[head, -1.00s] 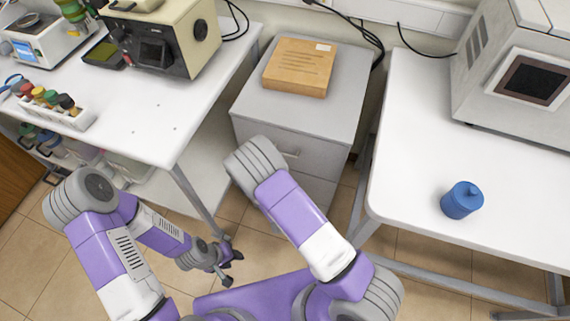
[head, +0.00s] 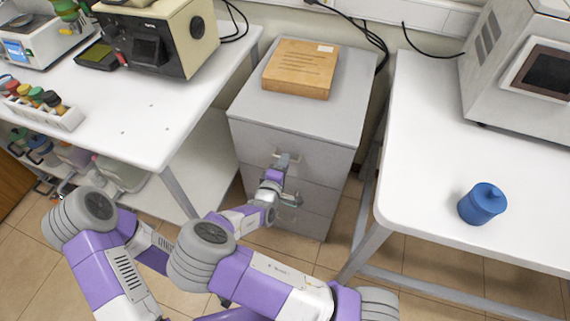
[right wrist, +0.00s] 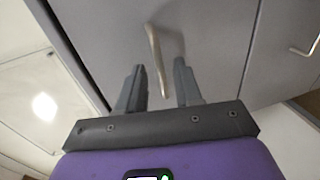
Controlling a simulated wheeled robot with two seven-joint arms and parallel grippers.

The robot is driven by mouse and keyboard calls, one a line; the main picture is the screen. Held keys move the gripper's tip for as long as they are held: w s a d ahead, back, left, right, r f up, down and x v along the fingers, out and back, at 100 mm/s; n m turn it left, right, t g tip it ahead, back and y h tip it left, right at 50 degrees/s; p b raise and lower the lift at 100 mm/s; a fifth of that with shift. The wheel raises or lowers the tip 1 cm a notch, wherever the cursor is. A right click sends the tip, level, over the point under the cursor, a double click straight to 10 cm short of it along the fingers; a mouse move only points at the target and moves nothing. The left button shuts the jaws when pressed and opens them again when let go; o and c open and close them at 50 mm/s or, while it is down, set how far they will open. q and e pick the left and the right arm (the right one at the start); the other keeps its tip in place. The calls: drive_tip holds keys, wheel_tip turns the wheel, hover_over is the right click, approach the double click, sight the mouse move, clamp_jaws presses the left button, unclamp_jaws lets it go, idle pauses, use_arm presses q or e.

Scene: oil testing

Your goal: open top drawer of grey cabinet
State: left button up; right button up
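The grey cabinet (head: 252,110) stands between two white tables, and its top drawer (head: 325,160) looks closed. My right gripper (head: 284,162) is at the front of this drawer, over its handle. In the right wrist view the right gripper (right wrist: 159,72) is open. The metal handle (right wrist: 156,58) lies between the two fingertips, with a gap on each side. I cannot tell how deep the fingers reach around it. My left gripper does not show; my right arm covers the end of my left arm.
A brown box (head: 300,66) lies on the cabinet top. Lower drawers are below the top one, and another handle (right wrist: 308,40) shows in the right wrist view. The left table (head: 150,125) and right table (head: 430,130) flank the cabinet. A blue jar (head: 482,204) stands on the right table.

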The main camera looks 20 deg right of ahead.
drive_tip(key=shift+w+d+f, duration=0.15)
drive_tip(key=shift+w+d, duration=0.25)
drive_tip(key=shift+w, duration=0.2)
clamp_jaws()
idle(1.1)
